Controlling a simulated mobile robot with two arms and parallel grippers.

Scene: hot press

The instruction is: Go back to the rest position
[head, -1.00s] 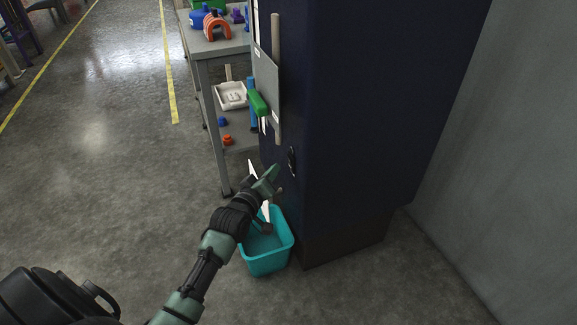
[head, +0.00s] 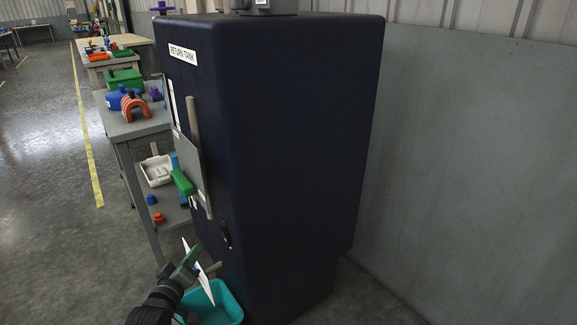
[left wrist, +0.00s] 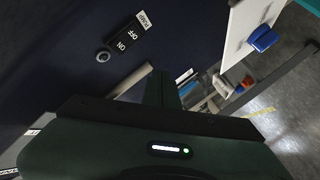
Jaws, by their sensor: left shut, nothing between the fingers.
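My left gripper (head: 190,262) is shut and empty. It is low at the front of the dark blue return tank (head: 280,130), above the teal bin (head: 222,306), in the head view. In the left wrist view its fingers (left wrist: 161,88) are together, close to the tank's face. A pump switch plate (left wrist: 130,37) marked ON and OFF, with a round knob (left wrist: 103,56) beside it, is on that face, apart from the fingers. My right gripper is not in view.
A thin white sheet (head: 205,277) stands close beside the gripper. A shelf cart (head: 140,124) with coloured parts stands behind left. The floor (head: 50,190) at left is open.

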